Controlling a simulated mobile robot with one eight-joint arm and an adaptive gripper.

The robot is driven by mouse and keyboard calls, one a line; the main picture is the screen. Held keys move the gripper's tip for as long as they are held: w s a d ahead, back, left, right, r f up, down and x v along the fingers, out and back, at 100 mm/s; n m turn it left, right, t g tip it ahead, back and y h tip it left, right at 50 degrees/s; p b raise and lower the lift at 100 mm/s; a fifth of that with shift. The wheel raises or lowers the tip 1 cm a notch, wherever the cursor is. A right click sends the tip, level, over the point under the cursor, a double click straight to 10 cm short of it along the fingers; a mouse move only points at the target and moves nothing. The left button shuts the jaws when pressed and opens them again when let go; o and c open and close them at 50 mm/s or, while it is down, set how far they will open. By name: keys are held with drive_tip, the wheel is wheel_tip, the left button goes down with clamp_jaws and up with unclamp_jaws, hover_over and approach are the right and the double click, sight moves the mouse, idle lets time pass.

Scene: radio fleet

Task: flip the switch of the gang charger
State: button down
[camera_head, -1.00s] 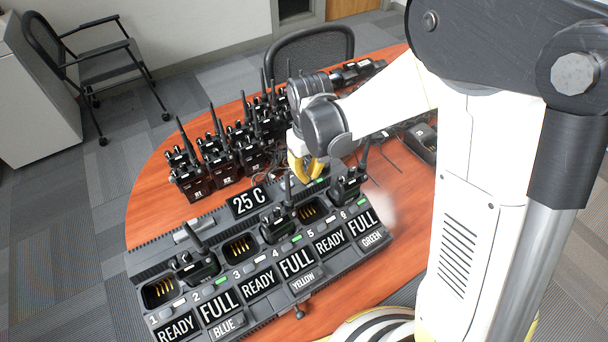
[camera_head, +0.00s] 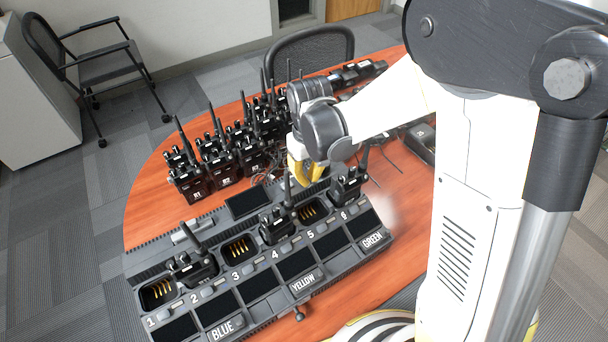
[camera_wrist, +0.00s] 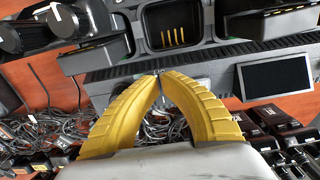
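The gang charger (camera_head: 215,328) is a long dark unit on the round wooden table, with numbered bays. Radios stand in bays 2, 4 and 6; bays 1, 3 and 5 show bare gold contacts. Its label screens and its top display (camera_head: 246,202) are dark. My gripper (camera_head: 308,176) is at the charger's back edge, behind bay 5. In the wrist view my gripper's yellow fingertips (camera_wrist: 159,76) meet at the charger's back wall (camera_wrist: 130,69). The fingers look shut, with nothing seen between them. The switch itself is hidden or too small to make out.
Several radios with antennas (camera_head: 222,160) stand behind the charger at the left. Tangled cables (camera_wrist: 160,128) lie under and beside my gripper. A black chair (camera_head: 325,48) stands at the table's far edge. Bare tabletop (camera_head: 150,210) shows at the left.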

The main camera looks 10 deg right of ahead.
drive_tip(key=shift+r+p, duration=2.5)
drive_tip(key=shift+r, duration=1.05)
drive_tip(key=shift+f, duration=0.1)
drive_tip(key=s+d+r+m+t, duration=0.2)
drive_tip(key=s+d+r+t, duration=0.1)
drive_tip(key=s+d+r, duration=0.2)
drive_tip(key=s+d+r+m+t, duration=0.2)
drive_tip(key=s+d+r+t, duration=0.2)
drive_tip(key=s+r, duration=0.4)
wheel_tip(320, 180, up, 2)
drive_tip(key=shift+d+r+m, duration=0.2)
drive_tip(key=shift+d+m, duration=0.1)
drive_tip(key=shift+d, duration=0.15)
